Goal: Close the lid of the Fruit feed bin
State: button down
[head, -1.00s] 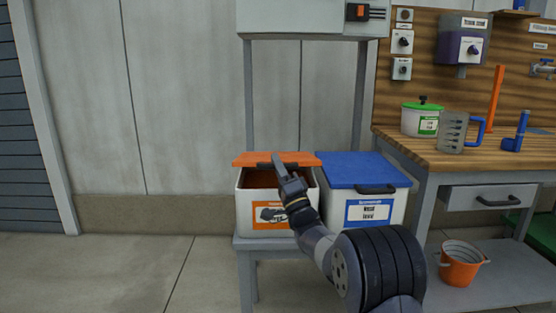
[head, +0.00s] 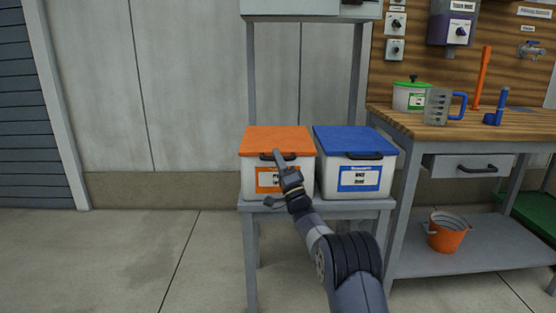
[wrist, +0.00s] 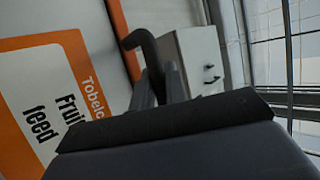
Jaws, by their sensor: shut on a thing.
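The Fruit feed bin (head: 246,181) is a white box with an orange label, on a grey stand in the head view. Its orange lid (head: 277,138) lies flat over the top, with no gap that I can see. My gripper (head: 279,156) is at the lid's front edge, shut on the dark lid handle. In the wrist view the bin's label (wrist: 45,95) reads "Fruit feed", and the black handle (wrist: 143,42) runs between my fingers (wrist: 158,85). My gripper hides part of the handle and label in the head view.
A white bin with a blue lid (head: 354,140) stands close beside it on the right. The wooden workbench (head: 440,126) holds a green-lidded pot (head: 408,99) and a clear jug (head: 437,106). An orange bucket (head: 445,233) sits on the lower shelf. The floor at left is clear.

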jog(key=shift+f, duration=0.55)
jog(key=c, duration=1.8)
grip_release()
jog(key=o, duration=0.3)
jog(key=shift+r, duration=0.1)
jog(key=shift+o, duration=0.5)
jog(key=shift+s+r, duration=0.1)
jog(key=p+v, duration=0.2)
jog(key=v, duration=0.8)
jog(key=shift+s+f, duration=0.25)
jog(key=shift+s, duration=0.05)
jog(key=shift+d, duration=0.1)
